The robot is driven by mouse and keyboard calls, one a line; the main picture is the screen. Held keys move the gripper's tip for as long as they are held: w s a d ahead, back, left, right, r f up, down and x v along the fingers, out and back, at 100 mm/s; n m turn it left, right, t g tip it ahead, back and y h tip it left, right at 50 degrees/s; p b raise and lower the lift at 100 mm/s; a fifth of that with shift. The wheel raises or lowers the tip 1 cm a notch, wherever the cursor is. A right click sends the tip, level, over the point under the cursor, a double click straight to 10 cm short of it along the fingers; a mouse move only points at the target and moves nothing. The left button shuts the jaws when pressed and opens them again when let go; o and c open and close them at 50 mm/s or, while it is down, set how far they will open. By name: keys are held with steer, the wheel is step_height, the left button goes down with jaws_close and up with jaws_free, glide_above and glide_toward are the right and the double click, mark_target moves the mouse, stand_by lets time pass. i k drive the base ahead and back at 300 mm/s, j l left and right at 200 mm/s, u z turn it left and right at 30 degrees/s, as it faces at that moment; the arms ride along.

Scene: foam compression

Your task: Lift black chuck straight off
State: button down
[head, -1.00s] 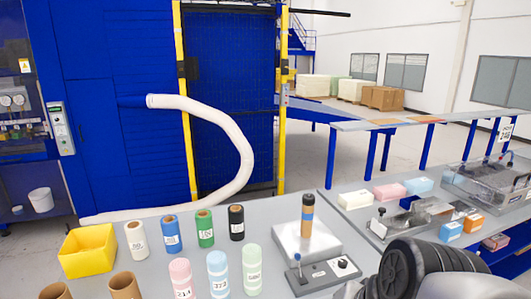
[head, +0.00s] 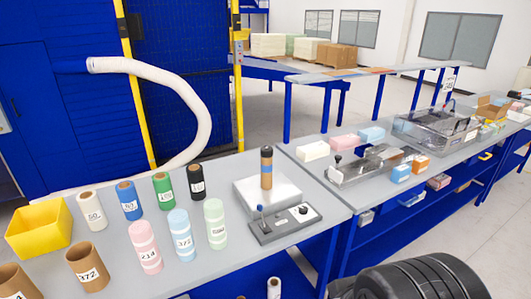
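A brown core (head: 266,178) with a blue band and a dark upper end stands upright on a pale square block (head: 252,197) on the grey table. No separate black chuck can be told for certain; the dark part at the top of the core is too small to make out. A grey control box (head: 290,226) with a small lever and a black knob sits just in front of the block. My gripper does not show in the head view. Only a black part of my arm shows at the bottom right, apart from the core.
White, blue, green and black labelled rolls (head: 198,182) stand left of the block, with pink, light blue and pale green rolls (head: 215,224) in front. A yellow bin (head: 39,229) is at the left. Foam blocks (head: 313,150) and a clamp fixture (head: 366,164) are on the right table.

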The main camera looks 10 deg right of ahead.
mark_target(264, 154)
steer(key=i+l+u, duration=0.1)
steer(key=i+l, duration=1.1)
